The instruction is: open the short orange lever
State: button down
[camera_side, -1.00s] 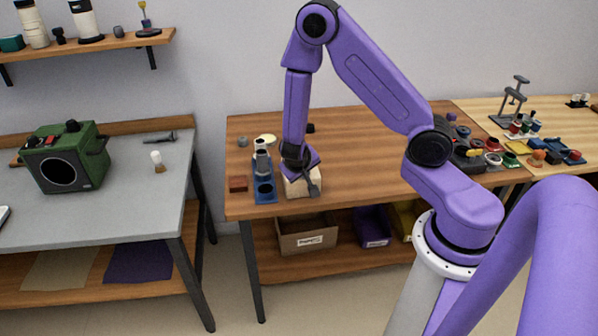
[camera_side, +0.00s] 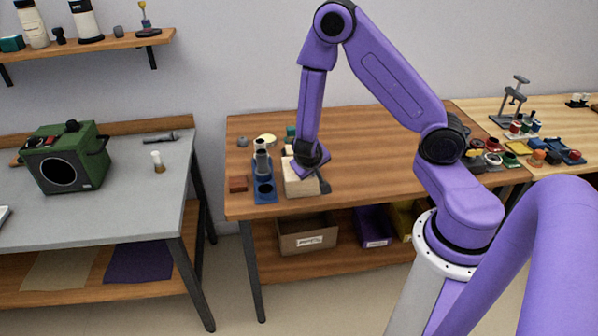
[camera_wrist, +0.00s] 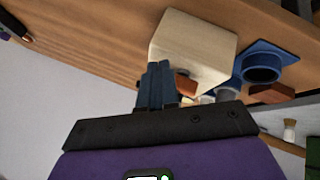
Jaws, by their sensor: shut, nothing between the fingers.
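A cream block (camera_side: 297,182) stands near the front edge of the middle wooden table. In the wrist view, the cream block (camera_wrist: 190,45) has a short orange-brown piece (camera_wrist: 186,84) at its lower side, which looks like the short orange lever. My gripper (camera_wrist: 155,72) is shut and empty, with its dark fingers just left of that piece. I cannot tell whether they touch it. In the side view, my gripper (camera_side: 323,184) is at the right side of the block, and the lever cannot be made out there.
A blue holder (camera_side: 265,190) with grey cylinders stands left of the block, with a red-brown block (camera_side: 238,184) farther left. A teal item (camera_side: 291,131) is behind. The table right of my gripper is clear up to several small parts at the far right.

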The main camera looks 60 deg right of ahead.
jog(key=shift+w+d, duration=0.1)
jog(key=shift+d, duration=0.1)
dwell(0.6)
jog(key=shift+w+a+r, duration=0.1)
jog(key=shift+w+a, duration=0.2)
jog(key=shift+w, duration=0.45)
jog(key=s+a+r+n+g+y, duration=0.1)
jog(key=s+a+r+n+y, duration=0.1)
jog(key=s+a+r+n, duration=0.3)
jog(key=s+a+r+n+g+y, duration=0.1)
jog(key=s+a+r+n, duration=0.5)
jog(key=s, duration=0.6)
jog(key=s+a+r+n+y, duration=0.4)
jog(key=s+a+r+n, duration=0.1)
jog(key=s+r, duration=0.2)
jog(key=shift+s+a+n+g, duration=0.3)
jog(key=shift+s+n+g, duration=0.1)
jog(key=shift+s, duration=0.25)
